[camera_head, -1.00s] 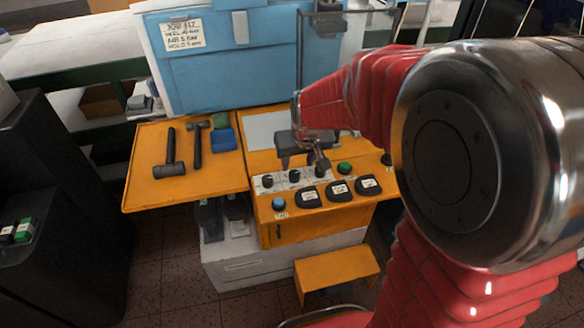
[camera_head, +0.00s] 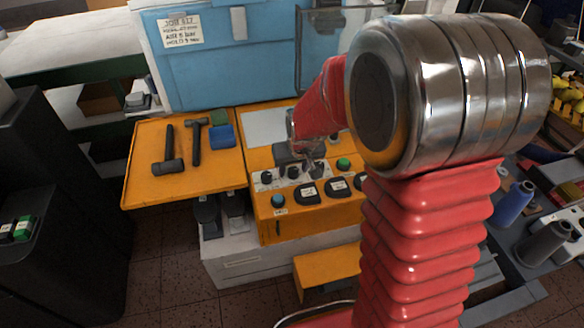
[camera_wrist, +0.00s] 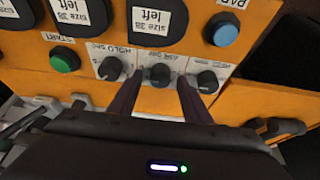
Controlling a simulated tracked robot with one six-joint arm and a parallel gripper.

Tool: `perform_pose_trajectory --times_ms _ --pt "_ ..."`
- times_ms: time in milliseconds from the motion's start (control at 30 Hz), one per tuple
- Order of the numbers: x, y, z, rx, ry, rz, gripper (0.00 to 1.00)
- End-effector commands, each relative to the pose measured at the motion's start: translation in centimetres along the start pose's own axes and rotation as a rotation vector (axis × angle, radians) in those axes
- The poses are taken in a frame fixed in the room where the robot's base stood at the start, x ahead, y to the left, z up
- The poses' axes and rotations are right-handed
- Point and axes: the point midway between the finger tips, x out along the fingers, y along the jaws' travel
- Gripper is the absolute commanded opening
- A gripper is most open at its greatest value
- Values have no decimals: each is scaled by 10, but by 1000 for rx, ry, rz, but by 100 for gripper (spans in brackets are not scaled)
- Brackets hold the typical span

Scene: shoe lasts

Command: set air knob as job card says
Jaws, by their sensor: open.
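In the wrist view, three dark knobs stand in a row on a pale label strip. The middle knob, the air knob (camera_wrist: 160,75), has the upside-down label AIR beside it. My gripper (camera_wrist: 160,92) is open, its fingers on either side of this knob; I cannot tell whether they touch it. In the head view my gripper (camera_head: 306,163) is over the orange console (camera_head: 290,228) and partly covers the knob row. The job card (camera_head: 181,31) is on the blue cabinet. It has an AIR line in BAR, but its number is too blurred to read surely.
The hold knob (camera_wrist: 110,68) and another knob (camera_wrist: 207,82) flank the air knob closely. A green start button (camera_wrist: 64,59) and a blue button (camera_wrist: 221,30) are near. Two hammers (camera_head: 168,150) lie on the orange side tray (camera_head: 150,192).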

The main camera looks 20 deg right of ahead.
Motion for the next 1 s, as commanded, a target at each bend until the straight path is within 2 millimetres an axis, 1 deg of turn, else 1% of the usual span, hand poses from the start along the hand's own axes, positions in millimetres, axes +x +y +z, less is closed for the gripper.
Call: perform_pose_trajectory --times_ms 67,633,667,733,1000 --pt "0 0 0 0 0 0 43" --pt "0 0 0 1 0 0 3" --pt "0 -7 0 -5 0 -1 4" --pt "0 -3 0 -1 0 -1 3" --pt "0 -1 0 -18 0 -9 3"
